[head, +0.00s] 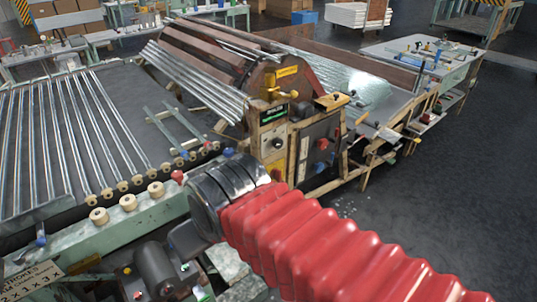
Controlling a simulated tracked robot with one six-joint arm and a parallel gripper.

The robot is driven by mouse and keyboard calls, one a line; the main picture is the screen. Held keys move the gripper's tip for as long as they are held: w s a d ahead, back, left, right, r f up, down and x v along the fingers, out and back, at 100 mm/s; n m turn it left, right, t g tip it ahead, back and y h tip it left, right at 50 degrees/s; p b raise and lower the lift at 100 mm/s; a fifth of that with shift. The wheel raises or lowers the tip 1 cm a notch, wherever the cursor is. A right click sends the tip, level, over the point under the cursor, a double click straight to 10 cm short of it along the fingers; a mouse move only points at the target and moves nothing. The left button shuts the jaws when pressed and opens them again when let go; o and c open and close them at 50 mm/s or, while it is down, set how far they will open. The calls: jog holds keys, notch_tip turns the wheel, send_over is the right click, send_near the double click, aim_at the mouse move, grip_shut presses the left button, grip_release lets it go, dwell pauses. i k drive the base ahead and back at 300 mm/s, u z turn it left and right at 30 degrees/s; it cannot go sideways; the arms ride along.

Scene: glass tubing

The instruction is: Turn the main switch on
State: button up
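A control post (271,140) stands at the near end of the drum machine, with a small green-lit display (273,115) and a dark round knob (277,143). Beside it on the right is a dark cabinet (313,160) with a red round knob (322,143). I cannot tell which of these is the main switch, or its position. My arm, in a red ribbed sleeve, reaches in from the lower right. My gripper (188,240) is at its dark end, in front of and lower left of the post. Its fingers are mostly hidden, and I see nothing held.
A rack of glass tubes (70,140) with wooden rollers (128,202) along its front rail is on the left. A drum (205,60) carrying tubes stands behind the post. A motor (158,268) sits below my gripper. Open floor (450,200) lies on the right.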

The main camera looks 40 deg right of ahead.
aim_at(276, 173)
jog(key=z, duration=1.2)
